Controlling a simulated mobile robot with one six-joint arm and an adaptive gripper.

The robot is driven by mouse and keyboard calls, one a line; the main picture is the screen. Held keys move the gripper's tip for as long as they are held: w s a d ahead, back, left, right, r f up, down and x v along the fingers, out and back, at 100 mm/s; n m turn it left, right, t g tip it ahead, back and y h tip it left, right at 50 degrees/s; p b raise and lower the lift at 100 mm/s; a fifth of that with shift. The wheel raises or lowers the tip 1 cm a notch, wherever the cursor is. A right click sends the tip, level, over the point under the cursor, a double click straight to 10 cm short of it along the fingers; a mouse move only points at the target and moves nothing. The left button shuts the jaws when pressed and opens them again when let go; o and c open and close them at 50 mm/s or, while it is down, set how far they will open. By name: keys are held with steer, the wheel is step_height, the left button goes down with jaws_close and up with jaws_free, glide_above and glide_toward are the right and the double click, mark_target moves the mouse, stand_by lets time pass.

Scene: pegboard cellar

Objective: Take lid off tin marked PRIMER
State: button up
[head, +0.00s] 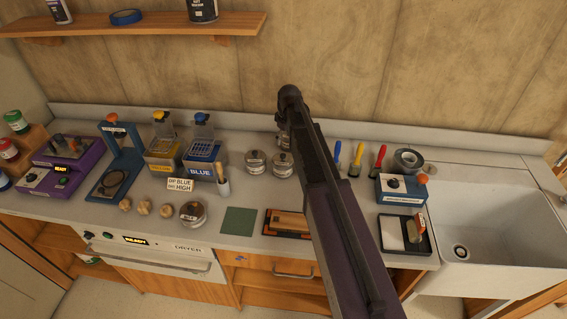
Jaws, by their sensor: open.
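Two small metal tins with lids stand side by side at mid-counter, a left tin (256,161) and a right tin (282,163). Their labels are too small to read. I cannot tell which tin is marked PRIMER. Part of another pale object shows behind the right tin, partly covered by my arm.
Left are a blue press stand (120,158), yellow bin (163,157), blue bin (202,163) and brush cup (224,187). Right are upright coloured-handled tools, a blue device (401,190) and the sink (500,215).

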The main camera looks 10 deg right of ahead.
mark_target(283, 155)
steer(key=shift+w+a+f+b, duration=0.1)
steer(key=shift+w+f+b, duration=0.05)
steer(key=shift+f+b, duration=1.25)
steer(key=shift+w+a+f+b, duration=0.1)
steer(key=shift+w+f+b, duration=0.05)
steer(key=shift+f+b, duration=1.15)
steer(key=shift+f, duration=0.15)
steer(key=shift+f, duration=0.1)
steer(key=f+b, duration=0.2)
steer(key=f, duration=0.1)
steer(key=shift+w+d+b, duration=0.2)
steer(key=shift+w+b, duration=0.1)
steer(key=shift+b, duration=0.1)
steer(key=shift+w+f+b, duration=0.1)
steer(key=shift+f+b, duration=0.9)
steer(key=shift+b, duration=0.05)
steer(key=shift+a, duration=0.1)
jaws_close()
